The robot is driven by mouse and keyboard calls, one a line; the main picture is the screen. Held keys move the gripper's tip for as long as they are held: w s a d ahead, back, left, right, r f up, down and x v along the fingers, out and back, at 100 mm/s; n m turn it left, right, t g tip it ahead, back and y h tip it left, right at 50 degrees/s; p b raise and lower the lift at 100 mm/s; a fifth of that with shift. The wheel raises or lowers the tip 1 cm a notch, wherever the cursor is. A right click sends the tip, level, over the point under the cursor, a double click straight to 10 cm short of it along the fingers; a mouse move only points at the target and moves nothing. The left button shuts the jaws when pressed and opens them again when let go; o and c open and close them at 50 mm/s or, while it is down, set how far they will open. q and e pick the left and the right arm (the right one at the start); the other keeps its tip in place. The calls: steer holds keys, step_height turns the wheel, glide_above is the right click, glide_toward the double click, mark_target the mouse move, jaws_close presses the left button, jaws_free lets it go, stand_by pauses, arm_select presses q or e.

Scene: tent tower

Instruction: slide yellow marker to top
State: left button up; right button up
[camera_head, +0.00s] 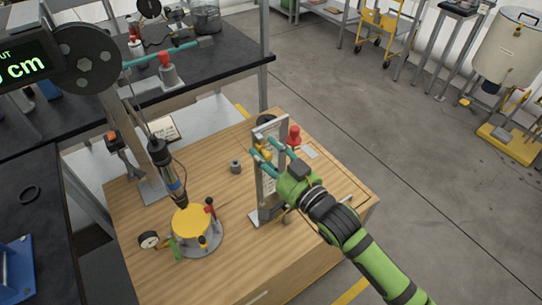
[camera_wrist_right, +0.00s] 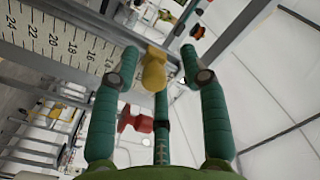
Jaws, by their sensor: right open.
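An upright metal frame with a white scale (camera_head: 268,180) stands on the wooden table. In the right wrist view the scale (camera_wrist_right: 50,38) has printed numbers, and the yellow marker (camera_wrist_right: 155,72) sticks out beside it. In the head view the yellow marker (camera_head: 266,153) is small and partly covered by my fingers. My right gripper (camera_head: 263,147) reaches the frame from the lower right. In the wrist view its green fingers (camera_wrist_right: 160,64) are spread open around the yellow marker. I cannot tell whether any finger touches it. My left gripper is not in view.
A red knob (camera_head: 294,135) stands close behind the frame. A small grey weight (camera_head: 235,166) and a round yellow-topped fixture (camera_head: 191,222) with a dial are left on the wooden table (camera_head: 140,205). A black workbench (camera_head: 225,60) lies behind.

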steer(key=v, duration=1.2)
steer(key=w+d+f+m+g+h, duration=0.15)
steer(key=d+f+h, duration=0.3)
steer(key=f, duration=0.95)
steer(key=s+d+f+g+h, duration=0.1)
steer(key=d+f+g+h, duration=0.15)
steer(key=d+f, duration=0.75)
steer(key=s+f+g+h, duration=0.15)
steer(key=s+f, duration=0.35)
steer(key=f, duration=0.5)
steer(key=s+f+g+h, duration=0.1)
steer(key=s+f+g, duration=0.1)
steer(key=s+f, duration=0.6)
steer(key=s+f+g, duration=0.2)
steer(key=s+f, duration=0.2)
steer(key=s, duration=0.3)
steer(key=s+f+n+g+h, duration=0.1)
steer(key=s+f+g, duration=0.1)
steer(key=s+f, duration=0.2)
steer(key=s+f+n+g, duration=0.1)
steer(key=s+f, duration=0.3)
steer(key=s, duration=0.6)
steer(key=shift+s+d+f+g, duration=0.25)
steer(key=shift+d+f+g, duration=0.1)
steer(key=shift+g, duration=0.1)
